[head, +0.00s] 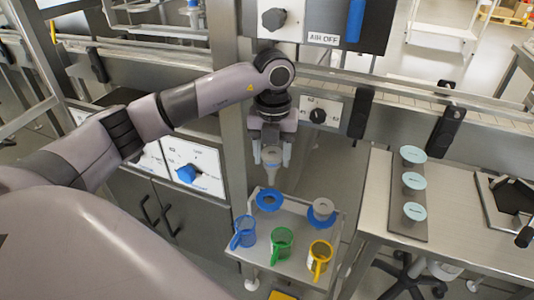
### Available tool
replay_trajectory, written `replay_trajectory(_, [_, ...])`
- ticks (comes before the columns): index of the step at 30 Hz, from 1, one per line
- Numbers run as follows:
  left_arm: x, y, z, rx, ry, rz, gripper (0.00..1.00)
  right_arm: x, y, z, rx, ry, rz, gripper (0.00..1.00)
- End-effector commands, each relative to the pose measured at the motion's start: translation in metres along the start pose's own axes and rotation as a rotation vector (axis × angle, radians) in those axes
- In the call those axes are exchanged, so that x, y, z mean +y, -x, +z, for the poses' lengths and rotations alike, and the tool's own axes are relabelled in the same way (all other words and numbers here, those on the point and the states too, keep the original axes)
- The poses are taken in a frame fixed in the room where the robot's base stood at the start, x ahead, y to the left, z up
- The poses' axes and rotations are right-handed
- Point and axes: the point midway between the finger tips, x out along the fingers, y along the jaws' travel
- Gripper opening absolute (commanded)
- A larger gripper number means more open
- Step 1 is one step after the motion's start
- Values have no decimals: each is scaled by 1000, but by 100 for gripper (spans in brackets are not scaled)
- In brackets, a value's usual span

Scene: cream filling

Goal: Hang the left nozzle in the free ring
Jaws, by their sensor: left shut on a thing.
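My left gripper (271,158) points down, shut on a pale grey cone-shaped nozzle (270,170) whose narrow end points down. The nozzle is upright, above and a little behind the free blue ring (268,199) in the picture, and looks apart from it. That ring is at the back left of a small metal stand, and its opening is empty. The other blue ring (311,220) at the back right holds a second grey nozzle (323,206). My right gripper is not in view.
On the stand (295,212), a blue jug (243,233), a green jug (281,243) and a yellow jug (319,258) stand in front of the rings. A steel post (228,120) rises close left of the gripper.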

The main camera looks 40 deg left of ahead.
Motion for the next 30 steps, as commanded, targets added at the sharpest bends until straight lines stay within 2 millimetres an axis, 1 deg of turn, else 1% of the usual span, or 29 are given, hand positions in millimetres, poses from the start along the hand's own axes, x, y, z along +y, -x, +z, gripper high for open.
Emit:
replay_trajectory(3, [2, -5, 3, 1, 104, -1, 17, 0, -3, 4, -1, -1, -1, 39])
replay_trajectory(9, [3, -7, 4, 2, 174, 0, 16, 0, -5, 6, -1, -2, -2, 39])
replay_trajectory(14, [3, -14, 4, 2, 176, 0, 16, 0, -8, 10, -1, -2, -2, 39])
replay_trajectory(24, [3, -42, 4, 2, 173, -1, 16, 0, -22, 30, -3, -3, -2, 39])
replay_trajectory(30, [3, -54, 4, 1, 173, -2, 16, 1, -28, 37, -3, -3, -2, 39])
